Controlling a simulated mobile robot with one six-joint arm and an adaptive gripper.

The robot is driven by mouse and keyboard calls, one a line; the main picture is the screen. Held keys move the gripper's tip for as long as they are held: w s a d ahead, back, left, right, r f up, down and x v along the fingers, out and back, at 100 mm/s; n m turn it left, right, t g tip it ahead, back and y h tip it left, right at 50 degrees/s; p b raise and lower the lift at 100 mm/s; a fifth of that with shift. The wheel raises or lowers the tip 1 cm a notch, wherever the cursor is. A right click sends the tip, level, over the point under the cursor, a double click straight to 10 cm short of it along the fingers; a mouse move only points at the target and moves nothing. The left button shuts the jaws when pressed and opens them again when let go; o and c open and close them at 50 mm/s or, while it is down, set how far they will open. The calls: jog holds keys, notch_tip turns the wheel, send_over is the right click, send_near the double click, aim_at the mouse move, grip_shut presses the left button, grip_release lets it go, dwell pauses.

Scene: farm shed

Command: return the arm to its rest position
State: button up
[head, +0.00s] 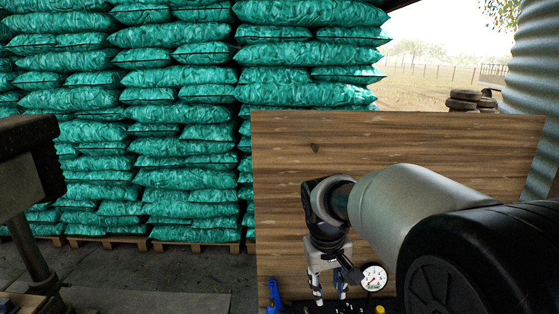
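My arm comes in from the lower right of the head view and bends down at its wrist in front of a wooden panel (430,135). My gripper (329,294) points downward near the bottom edge of the picture. Its two fingers stand apart, and I see nothing held between them. The fingertips are close to a dark surface with small items, but I cannot tell whether they touch it.
A round white gauge (374,277) is just right of my gripper, and a blue object (274,294) is to its left. A small yellow item (380,309) lies below the gauge. Green sacks (180,77) are stacked behind. A dark bench-like structure (25,165) stands at left.

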jog(key=s+d+r+m+t, duration=0.1)
jog(key=s+r, duration=0.2)
jog(key=s, duration=0.4)
jog(key=s+d+r, duration=0.2)
jog(key=s+r, duration=0.1)
jog(key=s, duration=0.4)
jog(key=s+f+m+t+y, duration=0.1)
jog(key=s+f, duration=0.1)
jog(key=s, duration=1)
jog(key=shift+d+t, duration=0.15)
jog(key=shift+t, duration=0.25)
jog(key=shift+s, duration=0.1)
